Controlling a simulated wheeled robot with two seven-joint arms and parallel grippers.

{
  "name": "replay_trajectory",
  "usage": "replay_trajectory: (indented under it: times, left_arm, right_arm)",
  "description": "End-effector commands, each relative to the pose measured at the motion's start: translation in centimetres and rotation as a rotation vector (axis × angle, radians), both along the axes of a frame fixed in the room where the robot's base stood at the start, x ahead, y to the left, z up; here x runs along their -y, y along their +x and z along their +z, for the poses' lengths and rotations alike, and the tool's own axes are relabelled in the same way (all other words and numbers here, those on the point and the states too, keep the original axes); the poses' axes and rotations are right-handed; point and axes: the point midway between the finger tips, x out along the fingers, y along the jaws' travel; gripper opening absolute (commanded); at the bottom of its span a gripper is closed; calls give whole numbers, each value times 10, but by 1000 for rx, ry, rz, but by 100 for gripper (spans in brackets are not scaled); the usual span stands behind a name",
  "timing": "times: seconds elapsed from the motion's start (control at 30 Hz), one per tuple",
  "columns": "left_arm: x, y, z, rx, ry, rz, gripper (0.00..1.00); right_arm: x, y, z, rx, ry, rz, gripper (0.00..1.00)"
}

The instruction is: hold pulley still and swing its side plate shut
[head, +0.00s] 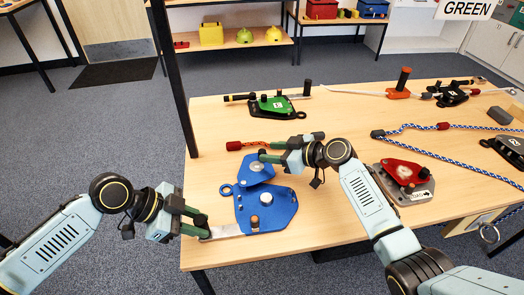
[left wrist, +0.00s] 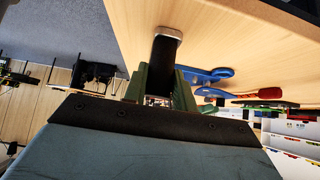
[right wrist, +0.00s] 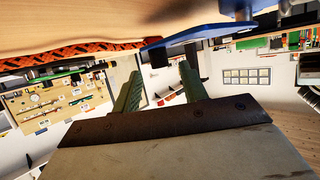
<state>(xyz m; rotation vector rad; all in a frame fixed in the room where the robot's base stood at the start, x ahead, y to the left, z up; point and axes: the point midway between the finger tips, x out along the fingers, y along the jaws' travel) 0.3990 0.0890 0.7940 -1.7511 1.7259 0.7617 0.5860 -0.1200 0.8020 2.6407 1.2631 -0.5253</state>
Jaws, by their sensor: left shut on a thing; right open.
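The blue pulley (head: 283,206) lies on the table, with a tan peg and a grey metal strip (head: 225,231) sticking out on its left. Its blue side plate (head: 254,173) is swung away toward the far side, leaving the body uncovered. My left gripper (head: 204,224) is shut on the dark handle (left wrist: 164,52) at the strip's end, by the table edge. My right gripper (head: 265,157) is open at the far end of the side plate. In the right wrist view, a small dark peg (right wrist: 155,50) shows between its fingertips, beside the blue plate edge (right wrist: 210,33); contact is unclear.
An orange-and-black rope with a red end (head: 234,145) lies behind my right gripper. A green pulley (head: 277,104) stands farther back. A red pulley (head: 403,172) and blue rope (head: 450,150) lie to the right. A dark post (head: 176,80) rises at the left table edge.

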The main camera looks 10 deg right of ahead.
Motion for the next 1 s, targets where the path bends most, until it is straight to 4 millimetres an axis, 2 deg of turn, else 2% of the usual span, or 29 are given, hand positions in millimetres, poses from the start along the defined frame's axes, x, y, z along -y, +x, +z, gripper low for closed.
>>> replay_trajectory:
  times: [0.1,0.3,0.7,0.77,1.0]
  left_arm:
    - [0,0,0,0,0,0,3]
    - [0,0,0,0,0,0,3]
    - [0,0,0,1,0,1,3]
    - [0,0,0,0,0,0,3]
    - [0,0,0,0,0,0,3]
  right_arm:
    - [-14,11,-6,-1,2,1,43]
    - [-27,21,-13,0,0,1,43]
    - [-30,24,-16,1,-2,1,43]
    - [-30,24,-16,1,-1,1,38]
    - [-30,24,-16,0,-1,0,6]
